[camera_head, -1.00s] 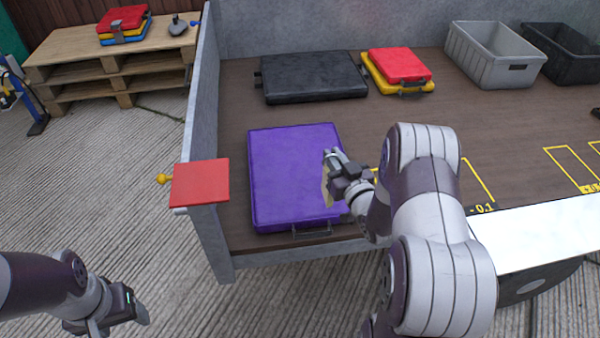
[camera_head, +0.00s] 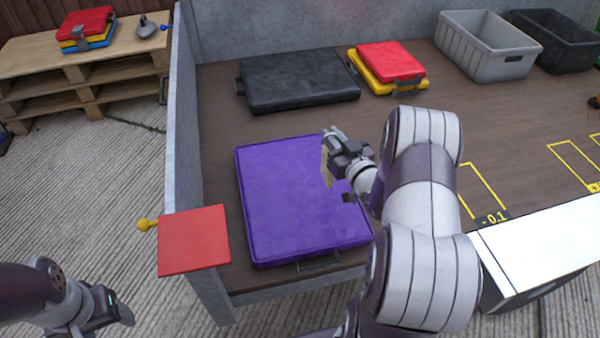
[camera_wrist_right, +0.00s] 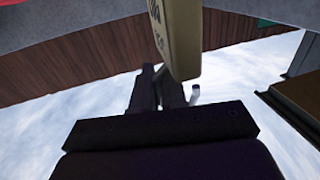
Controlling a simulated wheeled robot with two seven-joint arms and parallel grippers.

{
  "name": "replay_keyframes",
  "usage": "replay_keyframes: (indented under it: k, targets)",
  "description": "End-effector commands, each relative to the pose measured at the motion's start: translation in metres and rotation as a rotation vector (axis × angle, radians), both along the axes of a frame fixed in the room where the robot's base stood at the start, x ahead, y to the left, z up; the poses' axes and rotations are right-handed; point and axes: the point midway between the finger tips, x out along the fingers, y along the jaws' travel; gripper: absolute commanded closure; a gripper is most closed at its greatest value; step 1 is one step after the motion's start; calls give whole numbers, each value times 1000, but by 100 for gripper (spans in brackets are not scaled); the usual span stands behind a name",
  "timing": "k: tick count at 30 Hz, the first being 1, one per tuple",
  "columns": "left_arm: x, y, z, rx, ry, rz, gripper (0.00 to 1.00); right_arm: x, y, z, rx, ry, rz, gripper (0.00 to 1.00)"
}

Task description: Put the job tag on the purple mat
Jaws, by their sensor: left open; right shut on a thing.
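The purple mat (camera_head: 285,205) lies flat on the brown bed near its front left corner. My right gripper (camera_head: 328,160) is over the mat's right part in the head view. It is shut on the job tag (camera_head: 326,166), a thin pale tan piece seen nearly edge-on. In the right wrist view the tag (camera_wrist_right: 181,38) stands up between the fingers, with dark lettering partly cut off at the top. The gap between tag and mat cannot be judged. My left gripper (camera_head: 118,312) is open and empty, over the concrete ground at lower left.
A black mat (camera_head: 300,78) and a red and yellow pad stack (camera_head: 388,66) lie behind. A grey crate (camera_head: 487,48) and black crate (camera_head: 560,42) stand at back right. A red plate (camera_head: 193,241) tops the bed's corner. A white box (camera_head: 540,240) is at right.

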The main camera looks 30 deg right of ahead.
Motion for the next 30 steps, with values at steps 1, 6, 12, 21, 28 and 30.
replay_keyframes:
  k: [1, 6, 12, 21, 28, 30]
  targets:
    - [0, 0, -8, 0, 0, 0, 35, 3, 17, -14, 1, 1, 8, 100]
    - [0, 0, -16, 0, 0, 0, 35, 9, 55, -36, 0, 0, 5, 100]
    - [0, 0, -23, 0, 0, 0, 35, 11, 66, -51, 0, 0, -1, 100]
    - [0, 0, -35, 0, 0, 0, 35, 11, 65, -79, -1, -2, -1, 100]
    - [0, 0, -39, 0, 0, 0, 35, 11, 65, -85, -1, -1, -1, 100]
    - [0, 0, -37, 0, 0, 0, 35, 11, 65, -83, -1, -1, -1, 65]
